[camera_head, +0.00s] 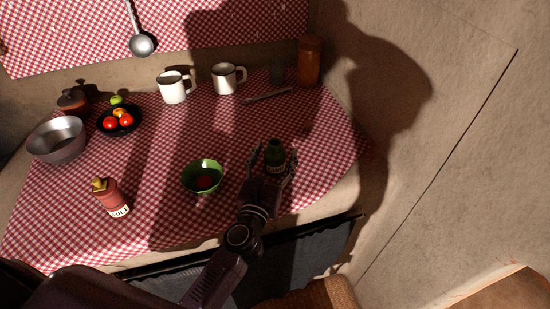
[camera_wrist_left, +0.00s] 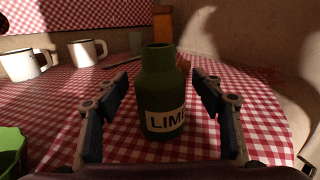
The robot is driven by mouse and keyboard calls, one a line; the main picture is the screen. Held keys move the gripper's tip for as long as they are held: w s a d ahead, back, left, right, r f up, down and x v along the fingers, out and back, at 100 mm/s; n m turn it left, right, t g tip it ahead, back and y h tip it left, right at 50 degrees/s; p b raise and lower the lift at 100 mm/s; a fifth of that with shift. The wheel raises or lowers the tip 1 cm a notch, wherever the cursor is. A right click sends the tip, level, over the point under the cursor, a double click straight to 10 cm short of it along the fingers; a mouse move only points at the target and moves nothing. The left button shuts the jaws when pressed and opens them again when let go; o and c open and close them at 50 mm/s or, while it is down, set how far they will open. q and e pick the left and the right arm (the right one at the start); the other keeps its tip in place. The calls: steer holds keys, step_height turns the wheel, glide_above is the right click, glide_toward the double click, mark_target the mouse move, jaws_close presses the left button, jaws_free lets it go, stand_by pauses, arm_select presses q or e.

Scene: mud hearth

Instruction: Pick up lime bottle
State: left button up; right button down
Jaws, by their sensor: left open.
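The lime bottle (camera_head: 275,154) is dark green and stands upright on the checkered cloth, right of the green bowl. In the left wrist view the bottle (camera_wrist_left: 160,88) shows a cream label reading "LIME" in part and an open-looking neck. My left gripper (camera_head: 273,158) is open, with one finger on each side of the bottle. In the left wrist view the fingers (camera_wrist_left: 162,95) stand apart from the bottle with cloth showing in the gaps. My right gripper is not in view.
A green bowl (camera_head: 203,178) is close left of the bottle. Clear cloth lies right of the bottle, near the wall.

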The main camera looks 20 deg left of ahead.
arm_select(q)
steer(key=shift+c, duration=0.7)
steer(key=c, duration=1.2)
steer(key=shift+r, duration=0.1)
